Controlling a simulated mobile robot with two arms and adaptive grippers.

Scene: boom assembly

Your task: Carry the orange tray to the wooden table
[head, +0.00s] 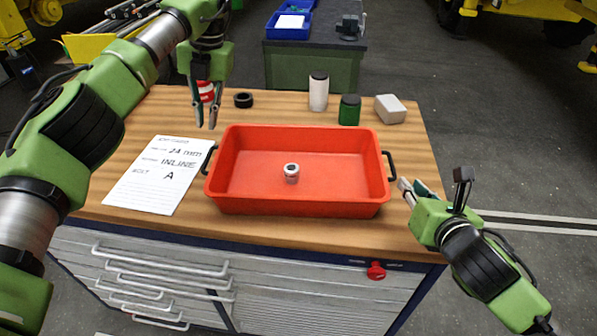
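The orange tray (240,170) sits flat on a wooden-topped bench (400,232) with drawers below. It has a black handle at each end, and a small silver and white part (291,173) stands inside it. My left gripper (206,122) points down above the bench, behind the tray's left end, with its fingers apart and nothing between them. It partly hides a red and white object (206,91). My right gripper (410,184) is just right of the tray's right handle (390,165). Its fingers look apart, and the handle does not appear to be between them.
A paper sheet (160,175) lies left of the tray. Behind it are a black ring (243,100), a white bottle (318,92), a green jar (349,110) and a white block (390,109). A grey-topped bench (318,40) with blue bins (290,24) stands farther back.

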